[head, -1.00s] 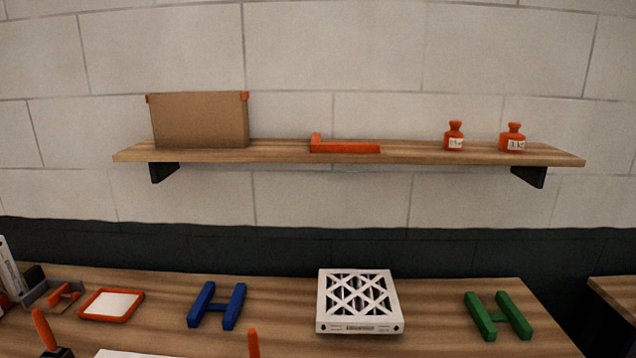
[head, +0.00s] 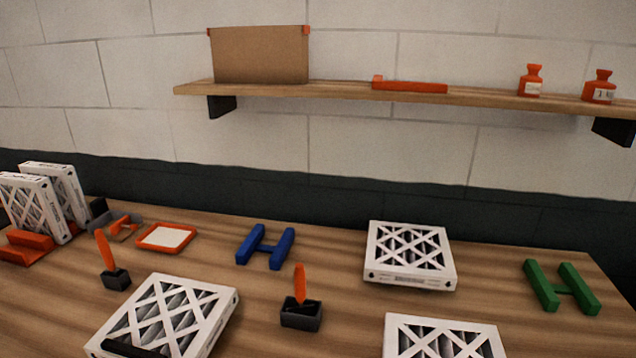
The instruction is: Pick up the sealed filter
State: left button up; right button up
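Several white-framed filters with lattice faces are in the head view. One filter (head: 408,255) lies flat at the back of the table, right of centre, with a printed label on its front edge. Another filter (head: 165,318) lies flat at the front left, with a dark strip on its near edge. A third flat filter (head: 443,340) is cut off by the bottom edge. Two filters (head: 32,205) (head: 62,190) stand upright at the far left. I cannot tell which one is sealed. Neither of my grippers is in view.
Two orange-handled tools in black blocks (head: 301,314) (head: 116,280) stand near the front filter. An orange-framed tray (head: 167,238) lies at the left. A shelf (head: 345,91) hangs above.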

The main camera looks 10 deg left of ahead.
aim_at(173, 317)
jog(key=u, duration=1.3)
